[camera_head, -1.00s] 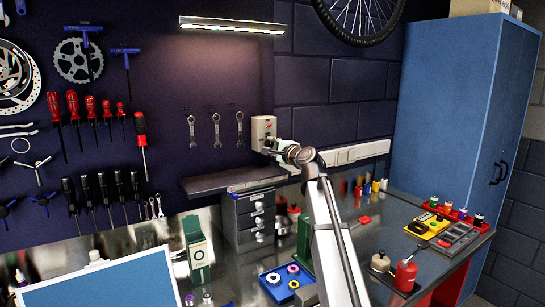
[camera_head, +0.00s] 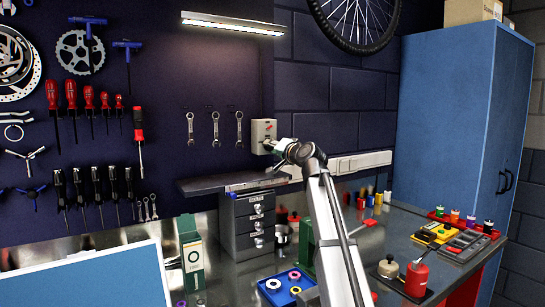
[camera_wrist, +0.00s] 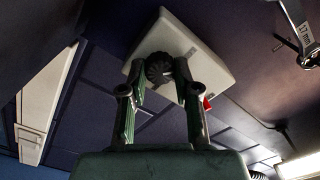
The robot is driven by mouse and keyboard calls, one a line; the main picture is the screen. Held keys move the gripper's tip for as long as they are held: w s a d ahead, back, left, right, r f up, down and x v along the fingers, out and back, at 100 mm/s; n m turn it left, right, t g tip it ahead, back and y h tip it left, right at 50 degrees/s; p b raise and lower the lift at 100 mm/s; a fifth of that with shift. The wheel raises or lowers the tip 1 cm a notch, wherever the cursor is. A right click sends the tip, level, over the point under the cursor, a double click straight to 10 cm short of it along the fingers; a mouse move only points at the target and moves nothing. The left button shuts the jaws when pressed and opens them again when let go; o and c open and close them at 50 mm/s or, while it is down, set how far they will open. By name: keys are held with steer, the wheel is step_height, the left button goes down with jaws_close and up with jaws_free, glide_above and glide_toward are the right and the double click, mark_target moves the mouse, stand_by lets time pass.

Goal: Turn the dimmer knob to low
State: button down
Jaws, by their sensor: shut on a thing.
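The dimmer box (camera_head: 263,131) is a pale wall unit on the dark back wall, right of the hanging wrenches. In the wrist view the box (camera_wrist: 197,50) appears tilted, with a dark ridged dimmer knob (camera_wrist: 158,68) on its face. My gripper (camera_wrist: 160,80) has its two fingers on either side of the knob, shut on it. A red part (camera_wrist: 207,102) shows at the box's edge beside the right finger. In the head view my gripper (camera_head: 268,146) reaches the lower part of the box. The knob is hidden there, and its setting cannot be read.
A shelf (camera_head: 225,182) and a grey drawer unit (camera_head: 248,222) stand below and left of the box. A white power strip (camera_head: 350,163) runs along the wall to the right. A lit lamp (camera_head: 233,23) hangs above. Wrenches (camera_head: 215,129) hang to the left.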

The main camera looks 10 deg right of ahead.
steer(key=shift+n+b, duration=0.6)
steer(key=shift+n, duration=0.2)
steer(key=c, duration=0.8)
jaws_free()
steer(key=shift+c, duration=0.2)
steer(key=v, duration=1.2)
